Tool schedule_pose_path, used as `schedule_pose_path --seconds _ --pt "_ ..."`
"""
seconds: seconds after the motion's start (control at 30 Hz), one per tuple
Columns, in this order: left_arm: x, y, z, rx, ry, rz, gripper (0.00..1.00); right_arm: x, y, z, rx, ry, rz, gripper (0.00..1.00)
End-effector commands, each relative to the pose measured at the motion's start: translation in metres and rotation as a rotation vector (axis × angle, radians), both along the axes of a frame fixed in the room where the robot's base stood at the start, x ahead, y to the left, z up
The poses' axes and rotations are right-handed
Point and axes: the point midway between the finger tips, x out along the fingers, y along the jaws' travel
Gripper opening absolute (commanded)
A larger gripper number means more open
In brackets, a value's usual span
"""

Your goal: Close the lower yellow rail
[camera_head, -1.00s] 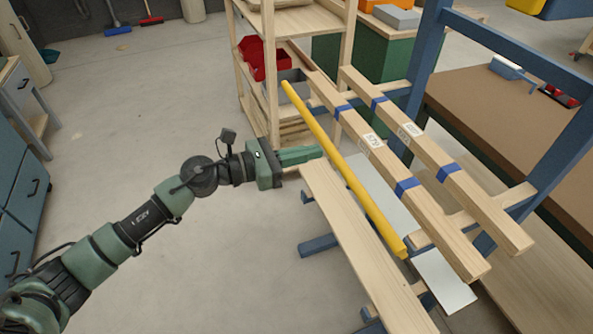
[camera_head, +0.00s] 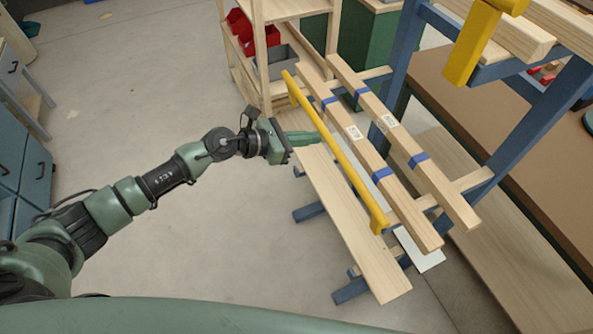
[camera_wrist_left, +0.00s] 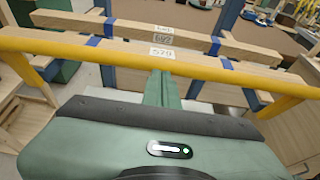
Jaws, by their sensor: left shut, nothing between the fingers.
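The lower yellow rail (camera_head: 335,150) runs lengthwise beside two wooden beams with blue bands, above a wooden plank. In the left wrist view the rail (camera_wrist_left: 215,72) crosses the whole picture just beyond my fingers. My left gripper (camera_head: 318,137) is shut and empty, its fingertips close to the rail's outer side, near its middle. In the left wrist view the fingertips (camera_wrist_left: 162,78) reach the rail's lower edge; I cannot tell if they touch it. Another yellow part (camera_head: 473,45) shows higher up at the top right. My right gripper is not in view.
The two wooden beams (camera_head: 400,207) lie just behind the rail on a blue frame (camera_head: 400,85). A plank (camera_head: 345,225) sits below it. A wooden shelf with red bins (camera_head: 265,38) stands at the back. The floor (camera_head: 225,235) left of the stand is open.

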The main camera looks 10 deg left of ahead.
Motion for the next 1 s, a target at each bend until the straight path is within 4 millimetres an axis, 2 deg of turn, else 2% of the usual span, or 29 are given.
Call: schedule_pose_path --seconds 0.4,1.0 --pt "0.009 -0.014 0.008 -0.001 -0.001 0.0 0.0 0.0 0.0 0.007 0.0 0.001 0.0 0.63" --pt "0.011 -0.016 0.009 -0.001 -0.001 0.0 0.0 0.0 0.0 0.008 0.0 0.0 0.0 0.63"
